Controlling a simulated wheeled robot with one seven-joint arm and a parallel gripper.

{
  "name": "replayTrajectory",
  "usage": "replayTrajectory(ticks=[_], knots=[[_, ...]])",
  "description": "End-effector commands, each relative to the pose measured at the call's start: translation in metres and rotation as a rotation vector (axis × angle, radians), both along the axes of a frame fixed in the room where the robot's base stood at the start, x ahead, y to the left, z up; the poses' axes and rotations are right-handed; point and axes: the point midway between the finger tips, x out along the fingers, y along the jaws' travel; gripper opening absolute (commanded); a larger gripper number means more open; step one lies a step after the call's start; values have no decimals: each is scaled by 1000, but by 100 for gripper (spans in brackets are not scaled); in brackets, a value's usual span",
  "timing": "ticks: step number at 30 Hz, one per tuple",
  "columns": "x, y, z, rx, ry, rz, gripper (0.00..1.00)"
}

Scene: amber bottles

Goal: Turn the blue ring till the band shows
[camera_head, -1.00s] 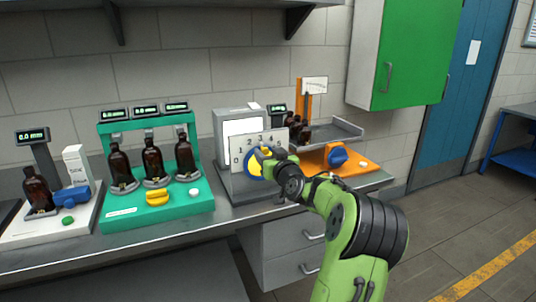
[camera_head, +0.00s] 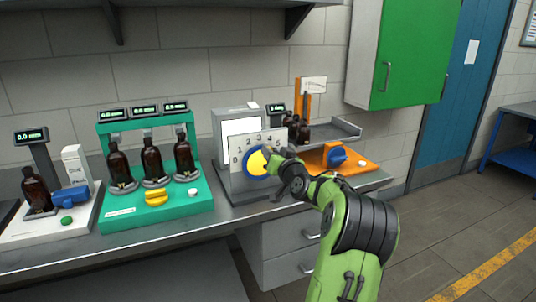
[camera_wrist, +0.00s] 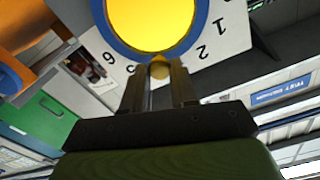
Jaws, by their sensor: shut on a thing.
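The blue ring (camera_head: 249,171) surrounds a yellow disc (camera_head: 256,162) on a white numbered plate (camera_head: 238,150), at the front of a grey station on the bench. In the wrist view the ring (camera_wrist: 202,30) and yellow disc (camera_wrist: 150,22) fill the top middle. My gripper (camera_head: 267,153) reaches the ring's upper right edge from the right. In the wrist view my gripper (camera_wrist: 160,74) is shut at the ring's rim, with a small yellowish piece between the fingertips. The fingers hide the digits between 2 and 5. I cannot make out a separate band.
Left of the ring stands a green station (camera_head: 120,212) with several amber bottles, and a white station with one bottle (camera_head: 36,188). An orange station (camera_head: 365,172) with a blue knob stands close on the right, behind my arm.

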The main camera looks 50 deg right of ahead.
Motion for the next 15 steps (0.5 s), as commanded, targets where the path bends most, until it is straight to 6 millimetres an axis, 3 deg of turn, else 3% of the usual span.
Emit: replayTrajectory(ticks=[5,13,14,15], knots=[[-3,-5,-2,102,-60,1,0],[-3,-6,-2,106,-64,1,0],[-3,-6,-2,106,-64,1,30],[-3,-6,-2,107,-63,0,36]])
